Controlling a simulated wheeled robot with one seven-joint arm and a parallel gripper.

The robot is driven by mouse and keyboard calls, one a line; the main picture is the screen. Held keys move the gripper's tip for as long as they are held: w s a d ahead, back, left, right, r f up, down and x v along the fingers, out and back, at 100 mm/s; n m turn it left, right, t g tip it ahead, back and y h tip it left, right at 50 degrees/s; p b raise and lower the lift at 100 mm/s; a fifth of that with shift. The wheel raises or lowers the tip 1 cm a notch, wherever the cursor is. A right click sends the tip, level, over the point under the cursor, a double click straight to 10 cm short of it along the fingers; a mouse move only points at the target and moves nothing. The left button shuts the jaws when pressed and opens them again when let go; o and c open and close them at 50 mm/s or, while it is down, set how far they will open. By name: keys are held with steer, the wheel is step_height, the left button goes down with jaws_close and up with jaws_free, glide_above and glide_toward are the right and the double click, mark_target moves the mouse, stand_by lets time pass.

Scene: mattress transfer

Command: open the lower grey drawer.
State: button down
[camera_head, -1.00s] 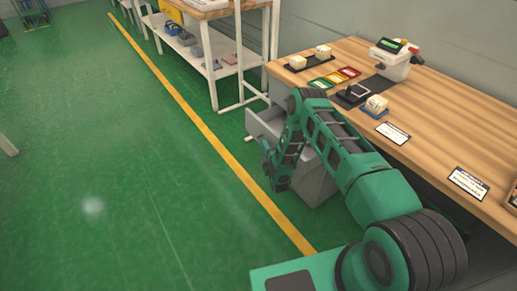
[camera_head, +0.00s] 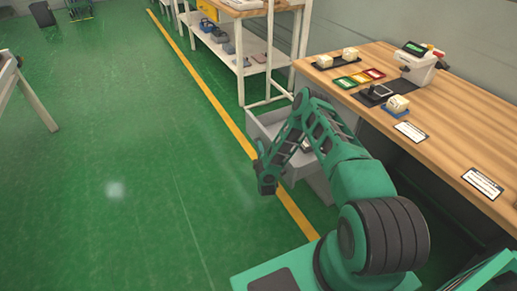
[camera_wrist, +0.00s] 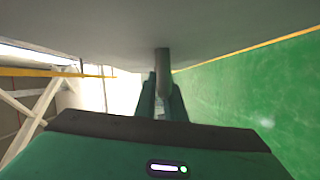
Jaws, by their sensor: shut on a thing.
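A grey drawer (camera_head: 268,121) stands pulled out from the grey cabinet (camera_head: 318,186) beneath the wooden workbench. My arm covers much of its front and inside, so I cannot tell its level for certain. In the wrist view a broad grey face (camera_wrist: 110,32) fills the top, and a grey bar handle (camera_wrist: 162,60) stands out from it. My gripper (camera_wrist: 161,95) is shut on this handle, one finger on each side. In the head view my wrist hangs low in front of the drawer, and the fingers are hard to make out.
The wooden workbench (camera_head: 450,112) carries a white device (camera_head: 418,62), coloured trays and labels. A white shelf table (camera_head: 258,62) stands behind the drawer. Open green floor (camera_head: 120,150) with a yellow line (camera_head: 222,107) lies to the left. A white-legged table (camera_head: 35,95) is at the far left.

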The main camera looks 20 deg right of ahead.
steer(key=shift+s+f, duration=0.25)
steer(key=shift+f, duration=0.05)
steer(key=c, duration=1.9)
jaws_free()
steer(key=shift+o, duration=0.3)
steer(key=shift+r, duration=0.15)
steer(key=shift+w, duration=0.1)
steer(key=v, duration=1)
steer(key=shift+s+a, duration=0.15)
steer(key=shift+s, duration=0.25)
steer(key=shift+r, duration=0.1)
